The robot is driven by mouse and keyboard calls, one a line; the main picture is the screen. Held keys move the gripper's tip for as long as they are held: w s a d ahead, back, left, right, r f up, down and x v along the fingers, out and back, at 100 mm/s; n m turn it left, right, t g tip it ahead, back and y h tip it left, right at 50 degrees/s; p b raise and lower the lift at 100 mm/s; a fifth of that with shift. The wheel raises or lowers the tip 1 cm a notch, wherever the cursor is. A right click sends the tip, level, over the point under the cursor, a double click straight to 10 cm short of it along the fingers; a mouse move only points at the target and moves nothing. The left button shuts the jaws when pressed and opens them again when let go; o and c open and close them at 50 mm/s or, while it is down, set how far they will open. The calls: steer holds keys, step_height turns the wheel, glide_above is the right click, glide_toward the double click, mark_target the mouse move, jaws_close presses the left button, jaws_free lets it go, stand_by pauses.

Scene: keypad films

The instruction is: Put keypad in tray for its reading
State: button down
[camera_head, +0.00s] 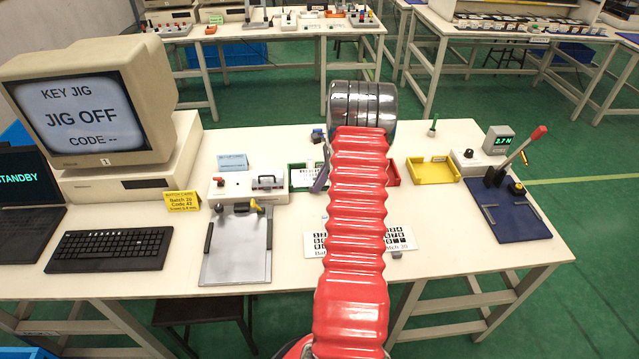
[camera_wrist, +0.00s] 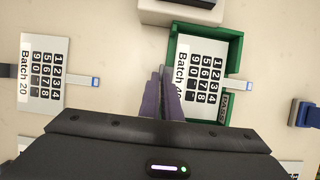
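A white keypad (camera_wrist: 200,80) with a black key grid lies in or just above the green tray (camera_wrist: 236,52) in the wrist view. Its batch number is partly covered. I cannot tell whether the keypad touches the tray floor. In the head view the green tray (camera_head: 291,181) is partly behind my arm. A second keypad, marked Batch 20 (camera_wrist: 45,75), lies on the bench; a yellow card (camera_head: 181,202) reads Batch 20, Code 42.
A red tray (camera_head: 394,174) and a yellow tray (camera_head: 433,171) stand to the right. The jig box (camera_head: 233,186) and a metal plate (camera_head: 237,252) are left. The monitor (camera_head: 85,107) reads JIG OFF. A blue lever press (camera_head: 510,215) is far right, beside a 2.7 N display (camera_head: 499,140).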

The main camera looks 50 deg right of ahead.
steer(key=shift+f, duration=0.15)
steer(key=c, duration=1.9)
jaws_free()
steer(key=v, duration=1.3)
steer(key=shift+d+r, duration=0.1)
steer(key=shift+r, duration=0.25)
